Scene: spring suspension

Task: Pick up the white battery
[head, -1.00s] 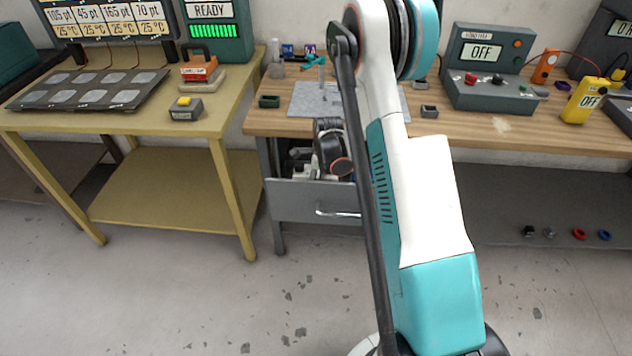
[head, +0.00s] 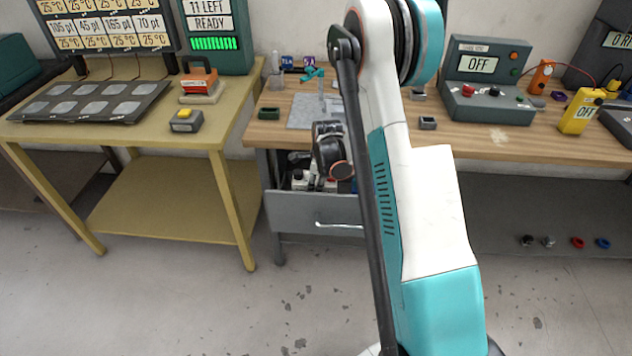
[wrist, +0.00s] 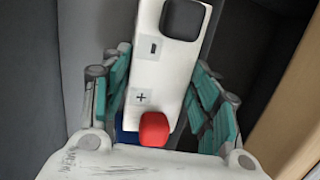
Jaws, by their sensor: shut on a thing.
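The white battery (wrist: 168,75) is a white block with plus and minus labels, a black end piece and a red end piece. In the wrist view it lies between the teal-padded fingers of my gripper (wrist: 162,92), which is shut on it. In the head view my wrist is over the open grey drawer (head: 310,208) under the wooden bench. My arm and the drawer front largely hide the fingers and the battery there.
Something blue (wrist: 127,136) shows beside the red end. The wooden bench (head: 470,140) above the drawer carries a grey tester (head: 488,85) and a yellow meter (head: 580,112). A yellow table (head: 120,132) stands at the left. The floor between is clear.

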